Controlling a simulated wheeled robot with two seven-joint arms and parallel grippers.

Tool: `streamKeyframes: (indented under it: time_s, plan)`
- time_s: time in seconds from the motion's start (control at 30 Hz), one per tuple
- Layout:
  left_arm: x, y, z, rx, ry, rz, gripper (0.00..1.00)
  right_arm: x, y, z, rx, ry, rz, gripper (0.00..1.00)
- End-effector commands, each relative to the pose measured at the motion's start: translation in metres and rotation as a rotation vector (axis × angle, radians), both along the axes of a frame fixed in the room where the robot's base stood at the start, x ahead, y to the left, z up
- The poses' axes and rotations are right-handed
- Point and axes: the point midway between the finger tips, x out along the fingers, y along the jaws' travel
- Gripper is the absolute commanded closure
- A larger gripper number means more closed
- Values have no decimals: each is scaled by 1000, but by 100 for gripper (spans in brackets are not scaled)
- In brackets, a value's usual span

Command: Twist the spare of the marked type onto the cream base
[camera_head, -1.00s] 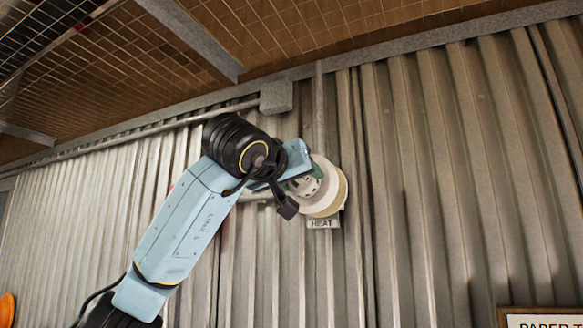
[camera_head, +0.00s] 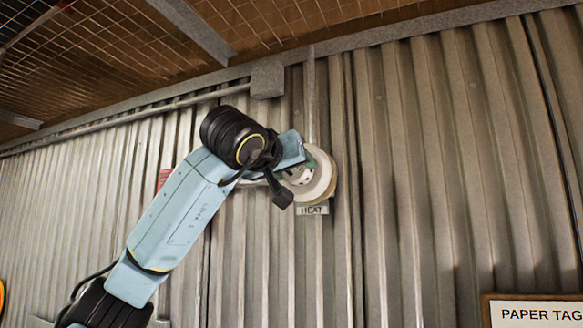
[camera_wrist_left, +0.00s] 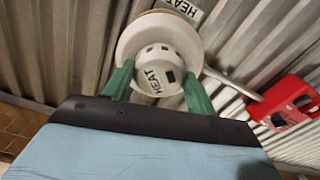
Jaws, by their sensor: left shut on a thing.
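A tag reading HEAT (camera_head: 312,210) is just below the base. My right gripper is not in view.
The corrugated metal wall (camera_head: 430,180) is behind. A red thing (camera_wrist_left: 290,100) hangs on the wall. A framed PAPER TAG sign (camera_head: 535,312) is low right.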

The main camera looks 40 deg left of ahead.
Motion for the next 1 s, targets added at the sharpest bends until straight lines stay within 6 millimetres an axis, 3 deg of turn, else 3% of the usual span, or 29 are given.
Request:
streamKeyframes:
  time_s: [1.0]
  plan:
    - [0,0,1,0,-1,0,69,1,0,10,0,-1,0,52]
